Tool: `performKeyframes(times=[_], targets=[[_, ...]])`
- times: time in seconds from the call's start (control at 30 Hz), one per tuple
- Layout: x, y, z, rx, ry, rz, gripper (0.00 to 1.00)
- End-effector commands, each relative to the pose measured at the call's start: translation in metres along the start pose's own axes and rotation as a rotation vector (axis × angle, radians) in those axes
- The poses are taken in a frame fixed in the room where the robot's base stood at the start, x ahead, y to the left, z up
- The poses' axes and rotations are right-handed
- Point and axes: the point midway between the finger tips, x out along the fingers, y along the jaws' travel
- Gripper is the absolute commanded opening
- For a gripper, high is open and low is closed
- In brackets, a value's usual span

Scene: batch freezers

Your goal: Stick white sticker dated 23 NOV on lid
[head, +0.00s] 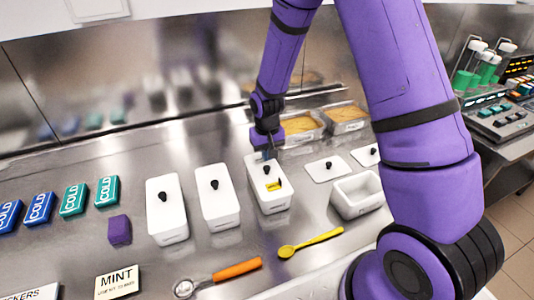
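A white lidded tub (270,197) with a black knob stands below my gripper. A small yellow patch (274,184) lies on its lid, beside the knob; I cannot tell whether it is a sticker. Two more white lidded tubs with black knobs, the middle one (218,198) and the left one (166,209), stand to its left. My gripper (267,153) points down just above the far end of the lid with the yellow patch. Its fingertips are too small to tell whether they are open or hold anything. I cannot make out a white sticker or any date.
Loose lids (326,168) and an empty white tub (358,194) are at right, with filled pans (347,118) behind. A yellow spoon (310,243), an orange-handled scoop (218,277), a MINT card (117,282), a STICKERS sign (32,293), a purple block (119,230) and COLD packs (74,199) lie around.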

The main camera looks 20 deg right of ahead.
Motion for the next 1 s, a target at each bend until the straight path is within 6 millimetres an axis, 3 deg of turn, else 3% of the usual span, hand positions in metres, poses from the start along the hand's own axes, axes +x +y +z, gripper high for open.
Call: performKeyframes(times=[0.83,0.97,1.0], targets=[[0.0055,0.0,0.0,0.0,0.0,0.0,0.0],[0.0055,0.0,0.0,0.0,0.0,0.0,0.32],[0.0055,0.0,0.0,0.0,0.0,0.0,0.32]])
